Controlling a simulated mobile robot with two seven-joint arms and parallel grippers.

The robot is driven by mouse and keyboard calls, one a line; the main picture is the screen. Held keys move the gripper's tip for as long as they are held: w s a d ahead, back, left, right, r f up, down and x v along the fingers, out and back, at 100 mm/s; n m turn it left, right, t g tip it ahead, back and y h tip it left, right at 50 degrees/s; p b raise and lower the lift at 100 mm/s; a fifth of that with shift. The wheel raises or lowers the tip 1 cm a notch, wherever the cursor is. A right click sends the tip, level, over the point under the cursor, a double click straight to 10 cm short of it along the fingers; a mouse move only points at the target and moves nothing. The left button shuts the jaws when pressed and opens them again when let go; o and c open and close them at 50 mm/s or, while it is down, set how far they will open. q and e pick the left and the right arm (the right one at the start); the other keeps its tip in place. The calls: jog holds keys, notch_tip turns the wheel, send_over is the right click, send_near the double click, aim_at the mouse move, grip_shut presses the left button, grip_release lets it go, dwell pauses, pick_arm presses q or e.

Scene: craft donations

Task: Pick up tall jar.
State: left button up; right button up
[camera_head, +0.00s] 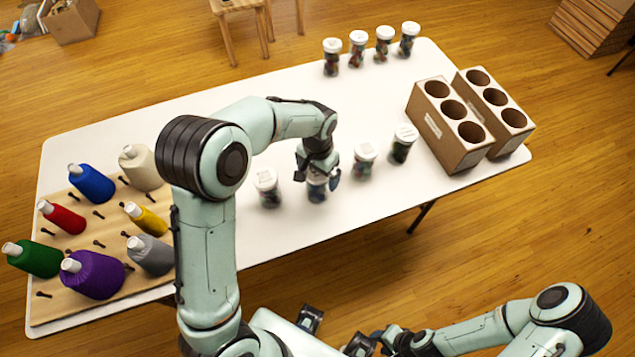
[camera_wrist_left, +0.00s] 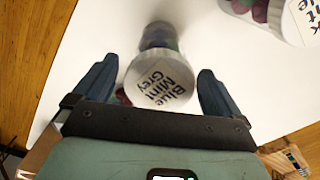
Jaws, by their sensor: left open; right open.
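Several clear jars with white lids stand on the white table (camera_head: 290,110). My left gripper (camera_head: 318,180) is open, pointing down over one jar (camera_head: 317,192) in the near row. In the left wrist view this jar's lid (camera_wrist_left: 160,82) reads "Blue Mint Grey", and it sits between the two spread fingers, with no clear contact. The near row also has a jar to its left (camera_head: 268,190) and two to its right, one with pale contents (camera_head: 364,162) and one dark (camera_head: 403,145). My right gripper (camera_head: 370,342) is low at the bottom, open, away from the table.
A wooden peg board (camera_head: 75,220) with several thread spools fills the table's left end. Two cardboard holders (camera_head: 447,150) with round holes stand at the right. Another row of jars, including one at its left end (camera_head: 332,58), lines the back edge.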

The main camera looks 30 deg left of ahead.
pick_arm(q)
jog(key=shift+f, duration=0.7)
jog(key=c, duration=1.1)
jog(key=shift+c, duration=0.2)
